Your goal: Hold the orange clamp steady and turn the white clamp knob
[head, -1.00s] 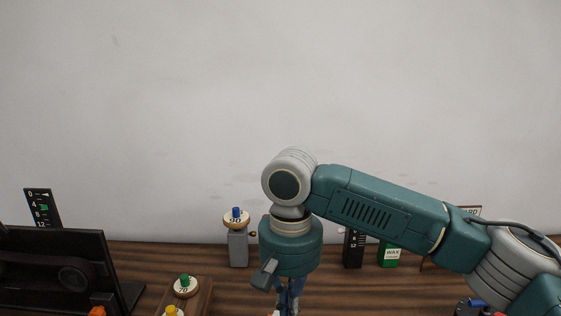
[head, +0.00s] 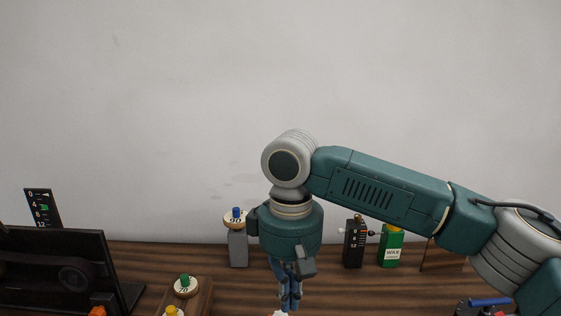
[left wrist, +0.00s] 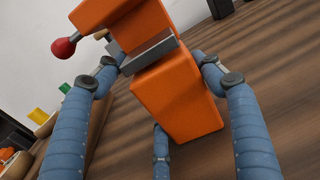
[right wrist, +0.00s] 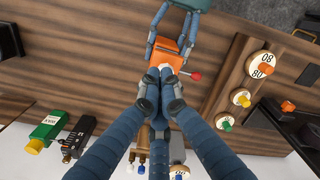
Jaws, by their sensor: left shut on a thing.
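The orange clamp (left wrist: 168,92) fills the middle of the left wrist view, with a red ball lever (left wrist: 64,47) and a grey band. My left gripper (left wrist: 163,105) is shut on it, its blue fingers around the body. The clamp's orange body also shows in the right wrist view (right wrist: 167,53), with the left fingers around it. My right gripper (right wrist: 165,72) points down over the clamp, fingers close together. It also shows in the head view (head: 288,300). The white knob is mostly hidden; a white sliver (head: 281,313) shows below the right fingers. Whether they grip it I cannot tell.
In the head view, a grey post with a 90 disc (head: 237,245), a black scale box (head: 355,245) and a green wax bottle (head: 391,246) stand at the back. A wooden rack with discs (right wrist: 240,85) lies right of the clamp in the right wrist view. A black panel (head: 60,268) stands left.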

